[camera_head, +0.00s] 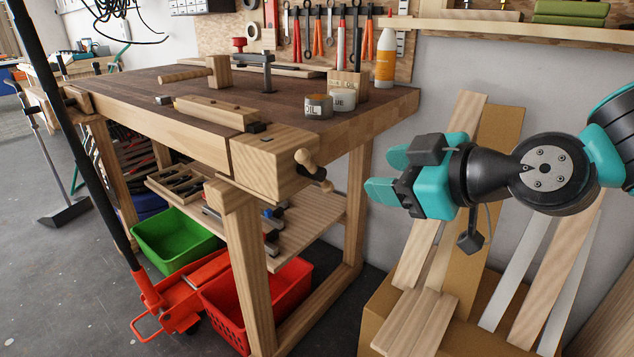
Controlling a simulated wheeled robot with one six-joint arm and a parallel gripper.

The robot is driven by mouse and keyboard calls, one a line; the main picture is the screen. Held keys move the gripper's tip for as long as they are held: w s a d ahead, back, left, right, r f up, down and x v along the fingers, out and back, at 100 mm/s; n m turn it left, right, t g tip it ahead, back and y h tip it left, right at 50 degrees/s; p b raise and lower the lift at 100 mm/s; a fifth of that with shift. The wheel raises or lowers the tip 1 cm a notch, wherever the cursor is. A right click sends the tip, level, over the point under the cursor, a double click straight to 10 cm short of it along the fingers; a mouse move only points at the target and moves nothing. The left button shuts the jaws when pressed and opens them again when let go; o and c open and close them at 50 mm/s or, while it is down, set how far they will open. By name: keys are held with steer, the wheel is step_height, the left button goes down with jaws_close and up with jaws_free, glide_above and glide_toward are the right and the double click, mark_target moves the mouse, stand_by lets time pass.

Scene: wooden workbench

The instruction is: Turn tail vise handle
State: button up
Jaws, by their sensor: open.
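The tail vise (272,160) is a wooden block at the near right corner of the workbench (150,110). Its handle (312,166) sticks out from the vise's right end. A clear gap separates the fingertips from the handle.
Below are a green bin (172,240) and a red crate (225,310). Boards (420,320) lean at the wall under my arm.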

mark_target(322, 173)
steer(key=p+x, duration=1.1)
steer(key=x, duration=0.4)
steer(key=shift+w+a+p, duration=0.2)
steer(key=shift+p, duration=0.1)
steer(key=c, duration=0.9)
